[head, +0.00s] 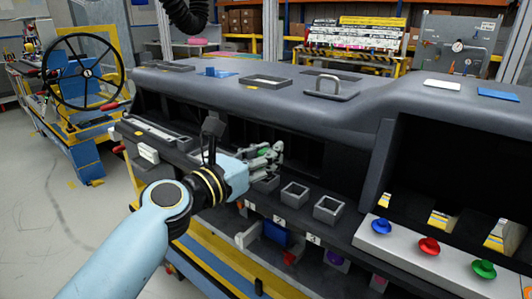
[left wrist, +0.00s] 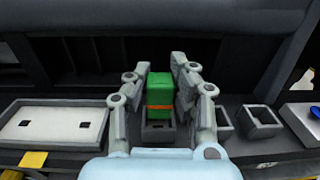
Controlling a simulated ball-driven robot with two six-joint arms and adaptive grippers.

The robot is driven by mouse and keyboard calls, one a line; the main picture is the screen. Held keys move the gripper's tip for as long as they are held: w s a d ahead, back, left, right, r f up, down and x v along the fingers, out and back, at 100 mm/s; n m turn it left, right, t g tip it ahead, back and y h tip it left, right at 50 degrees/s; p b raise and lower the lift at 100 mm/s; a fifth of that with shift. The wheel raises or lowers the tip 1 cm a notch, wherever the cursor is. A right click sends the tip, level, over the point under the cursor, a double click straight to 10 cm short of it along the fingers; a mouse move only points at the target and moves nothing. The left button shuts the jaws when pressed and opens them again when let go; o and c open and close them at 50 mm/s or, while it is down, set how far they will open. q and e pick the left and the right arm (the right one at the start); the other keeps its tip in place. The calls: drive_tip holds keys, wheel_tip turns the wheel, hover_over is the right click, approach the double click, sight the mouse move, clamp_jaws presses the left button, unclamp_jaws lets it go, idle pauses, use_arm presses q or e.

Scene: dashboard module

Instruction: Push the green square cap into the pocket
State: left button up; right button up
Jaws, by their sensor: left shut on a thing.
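The green square cap (left wrist: 160,88), with an orange band low on its side, is between the fingers of my left gripper (left wrist: 159,80) in the left wrist view. The gripper is shut on it. In the head view, my left gripper (head: 272,153) reaches over the shelf, and a bit of green shows between its fingers. A grey square pocket (left wrist: 157,132) shows directly below the cap in the left wrist view. I cannot tell whether the cap's lower edge touches it. In the head view this pocket (head: 266,184) is partly hidden under the gripper.
Two more grey square pockets (head: 295,194) (head: 328,208) stand to the right on the same shelf. Blue, red and green knobs (head: 428,246) sit on a panel farther right. The dark dashboard (head: 230,85) overhangs behind the gripper. A pale tray (left wrist: 54,125) lies to the left.

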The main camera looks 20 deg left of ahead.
idle(0.4)
idle(0.7)
use_arm(q)
drive_tip(key=shift+p, duration=0.35)
idle(0.4)
drive_tip(key=shift+f+b, duration=0.55)
drive_tip(key=shift+f, duration=0.1)
drive_tip(key=shift+f+b, duration=0.7)
drive_tip(key=shift+f, duration=0.1)
